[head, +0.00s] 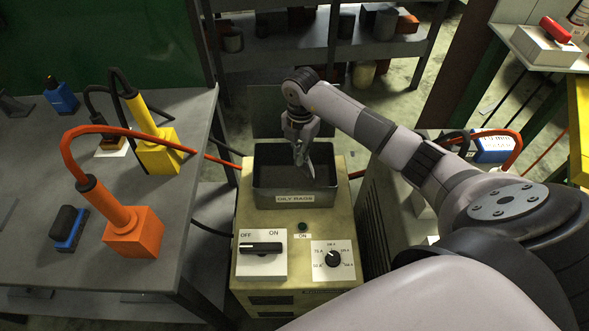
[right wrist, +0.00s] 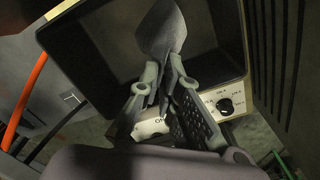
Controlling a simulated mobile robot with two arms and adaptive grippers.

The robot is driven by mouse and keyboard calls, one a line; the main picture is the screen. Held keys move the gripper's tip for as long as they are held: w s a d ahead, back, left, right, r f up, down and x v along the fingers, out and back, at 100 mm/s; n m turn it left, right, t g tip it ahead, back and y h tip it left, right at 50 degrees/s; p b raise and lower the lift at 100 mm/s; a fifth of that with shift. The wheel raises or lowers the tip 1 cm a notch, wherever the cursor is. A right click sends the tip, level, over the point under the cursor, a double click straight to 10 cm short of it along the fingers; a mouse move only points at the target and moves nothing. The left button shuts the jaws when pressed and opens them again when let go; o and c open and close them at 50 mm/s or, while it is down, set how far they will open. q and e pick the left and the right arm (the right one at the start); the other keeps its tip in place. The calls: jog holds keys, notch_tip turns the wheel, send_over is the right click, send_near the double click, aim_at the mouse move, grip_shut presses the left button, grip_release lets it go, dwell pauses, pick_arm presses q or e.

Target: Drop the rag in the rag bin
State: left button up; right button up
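The rag bin (head: 295,198) is a dark open box labelled OILY RAGS on top of a yellow machine (head: 345,220). My right gripper (head: 302,148) points down over the bin's opening. In the right wrist view, its fingers (right wrist: 165,85) are closed together on a grey, flat piece that looks like the rag (right wrist: 158,30). The rag sticks out past the fingertips, in front of the dark bin interior (right wrist: 105,45). Whether it touches the bin floor cannot be told. My left gripper is not in view.
The machine's front has an OFF/ON switch (head: 260,248) and a dial (head: 333,259). A shelf (head: 290,48) stands behind.

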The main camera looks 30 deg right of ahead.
jog(key=o, duration=0.4)
jog(key=shift+o, duration=0.2)
jog(key=o, duration=0.6)
jog(key=o, duration=0.7)
notch_tip(320, 180, up, 6)
jog(key=p, duration=0.4)
jog(key=shift+f+p, duration=0.25)
jog(key=shift+p, duration=0.05)
jog(key=shift+r, duration=0.1)
